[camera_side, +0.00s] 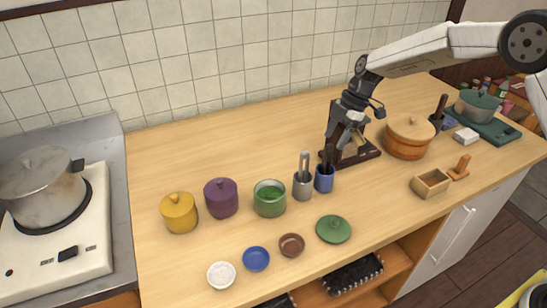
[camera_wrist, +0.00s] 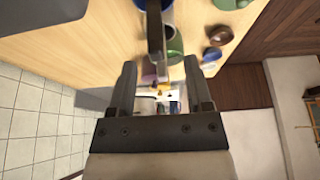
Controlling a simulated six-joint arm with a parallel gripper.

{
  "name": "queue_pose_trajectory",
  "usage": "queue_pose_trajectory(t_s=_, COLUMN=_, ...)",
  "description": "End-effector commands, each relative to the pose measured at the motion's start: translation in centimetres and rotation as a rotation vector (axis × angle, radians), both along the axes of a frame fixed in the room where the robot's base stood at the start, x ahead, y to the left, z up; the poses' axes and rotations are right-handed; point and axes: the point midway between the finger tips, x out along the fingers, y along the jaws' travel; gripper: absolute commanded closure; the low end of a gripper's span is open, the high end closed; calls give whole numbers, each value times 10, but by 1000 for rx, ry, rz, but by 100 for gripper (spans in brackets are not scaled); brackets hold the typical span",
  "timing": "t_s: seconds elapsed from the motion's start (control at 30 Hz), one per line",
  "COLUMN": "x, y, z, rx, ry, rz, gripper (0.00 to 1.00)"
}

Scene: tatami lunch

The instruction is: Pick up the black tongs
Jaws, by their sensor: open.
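The black tongs (camera_side: 327,158) stand upright in a blue cup (camera_side: 324,182) on the wooden counter in the side view. My gripper (camera_side: 334,140) is just above and beside their upper end, partly overlapping them in this view. In the wrist view my gripper (camera_wrist: 160,66) has its two fingers spread wide. A dark upright bar (camera_wrist: 155,28), apparently the tongs, shows ahead of the gap between them, with a bit of blue (camera_wrist: 140,3) at the top edge. Nothing is clearly held. Whether the fingers touch the tongs cannot be told.
A grey cup (camera_side: 302,188) with lighter utensils stands close left of the blue cup. A green jar (camera_side: 269,199) is further left. A dark brown stand (camera_side: 362,156) and wooden tub (camera_side: 407,145) are to the right. A green lid (camera_side: 333,229) lies in front.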

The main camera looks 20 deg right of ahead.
Motion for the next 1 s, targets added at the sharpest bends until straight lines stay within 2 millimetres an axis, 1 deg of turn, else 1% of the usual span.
queue_pose_trajectory(t_s=0.1, x=0, y=3, z=-7, rx=-1, ry=-1, rz=0, gripper=35)
queue_pose_trajectory(t_s=0.37, x=0, y=4, z=-10, rx=-1, ry=0, rz=-1, gripper=35)
queue_pose_trajectory(t_s=0.47, x=1, y=7, z=-17, rx=-1, ry=1, rz=-1, gripper=35)
queue_pose_trajectory(t_s=0.8, x=4, y=21, z=-51, rx=0, ry=1, rz=-2, gripper=35)
queue_pose_trajectory(t_s=1.0, x=4, y=23, z=-56, rx=-1, ry=-2, rz=-2, gripper=35)
